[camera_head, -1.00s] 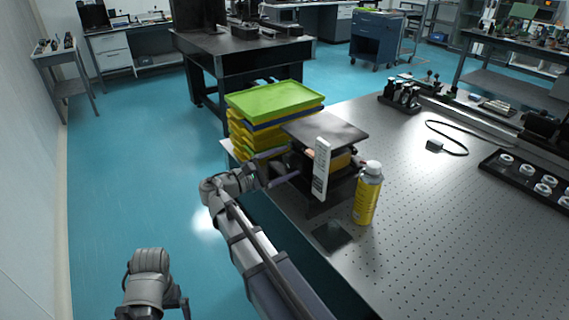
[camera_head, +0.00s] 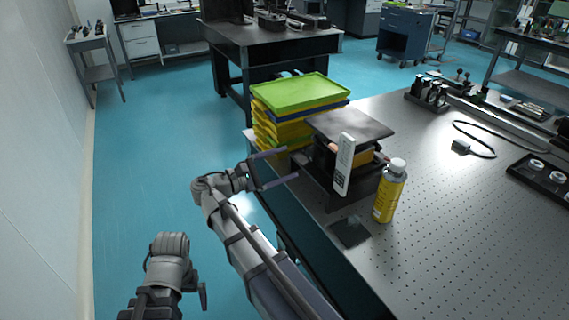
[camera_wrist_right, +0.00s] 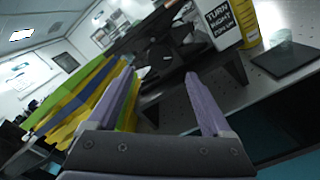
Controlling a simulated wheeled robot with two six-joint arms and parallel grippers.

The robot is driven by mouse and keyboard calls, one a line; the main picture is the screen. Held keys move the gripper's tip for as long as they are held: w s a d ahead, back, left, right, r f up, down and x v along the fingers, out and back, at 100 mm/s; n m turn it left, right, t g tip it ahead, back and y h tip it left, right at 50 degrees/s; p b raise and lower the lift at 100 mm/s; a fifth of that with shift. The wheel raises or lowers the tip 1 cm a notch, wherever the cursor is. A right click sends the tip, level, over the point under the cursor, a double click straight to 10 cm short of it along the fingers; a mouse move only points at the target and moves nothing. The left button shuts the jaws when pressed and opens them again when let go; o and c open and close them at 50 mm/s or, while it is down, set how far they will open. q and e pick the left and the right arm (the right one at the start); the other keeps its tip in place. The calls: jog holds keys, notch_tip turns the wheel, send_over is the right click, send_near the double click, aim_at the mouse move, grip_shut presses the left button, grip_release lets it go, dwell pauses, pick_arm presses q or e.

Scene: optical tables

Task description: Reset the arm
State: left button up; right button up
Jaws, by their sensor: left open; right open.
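My right gripper (camera_head: 291,164) is open and empty beside the near left edge of the optical table (camera_head: 450,230), over the gap above the floor. Its two purple-grey fingers (camera_wrist_right: 165,105) stand wide apart in the right wrist view with nothing between them. The stacked trays (camera_head: 300,93) and a black stand (camera_head: 350,125) are just beyond the fingertips, apart from them. My left gripper (camera_head: 180,290) is low at the left, over the floor; its fingers are mostly hidden.
A white sign (camera_head: 344,165) leans at the stand, also visible in the right wrist view (camera_wrist_right: 220,20). A yellow bottle (camera_head: 388,195) and a dark square pad (camera_head: 349,231) are near the table edge. The blue floor (camera_head: 150,150) at the left is clear.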

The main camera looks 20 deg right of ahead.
aim_at(309, 155)
jog(key=shift+d, duration=0.1)
jog(key=shift+w+d, duration=0.15)
jog(key=shift+d, duration=1.8)
jog(key=shift+w+d, duration=0.15)
jog(key=shift+d, duration=1.75)
jog(key=shift+d, duration=0.15)
jog(key=shift+a+m, duration=0.2)
jog(key=shift+m, duration=0.9)
jog(key=m, duration=0.2)
jog(key=shift+m, duration=0.4)
jog(key=m, duration=0.5)
jog(key=shift+m, duration=0.3)
jog(key=m, duration=0.5)
jog(key=shift+m, duration=0.4)
jog(key=m, duration=0.5)
jog(key=shift+r+m, duration=0.1)
jog(key=shift+m, duration=0.2)
